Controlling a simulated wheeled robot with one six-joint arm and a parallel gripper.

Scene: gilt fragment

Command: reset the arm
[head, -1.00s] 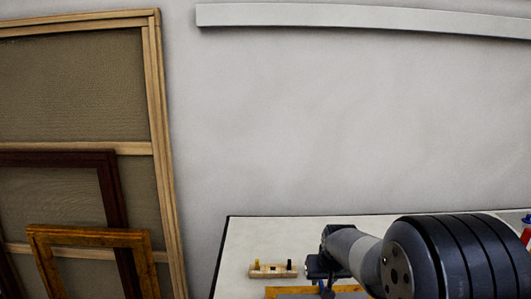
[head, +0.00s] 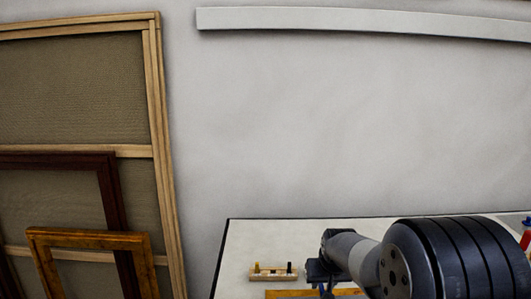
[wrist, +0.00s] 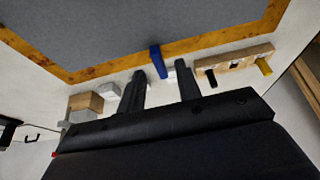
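My gripper (wrist: 160,88) shows in the wrist view with its two dark fingers spread apart and nothing held between them. In the head view my gripper (head: 322,276) hangs over the table near the front edge of the picture, partly hidden by my arm. A blue piece (wrist: 158,61) lies across the edge of a gilt frame (wrist: 100,67) just beyond the fingertips in the wrist view. I cannot tell whether the fingers touch it.
A wooden block (wrist: 236,62) with holes holds a dark peg and a yellow one; it also shows in the head view (head: 268,276). Small wooden and white blocks (wrist: 86,101) lie left of the fingers. Picture frames (head: 95,240) lean on the wall left of the table (head: 270,240).

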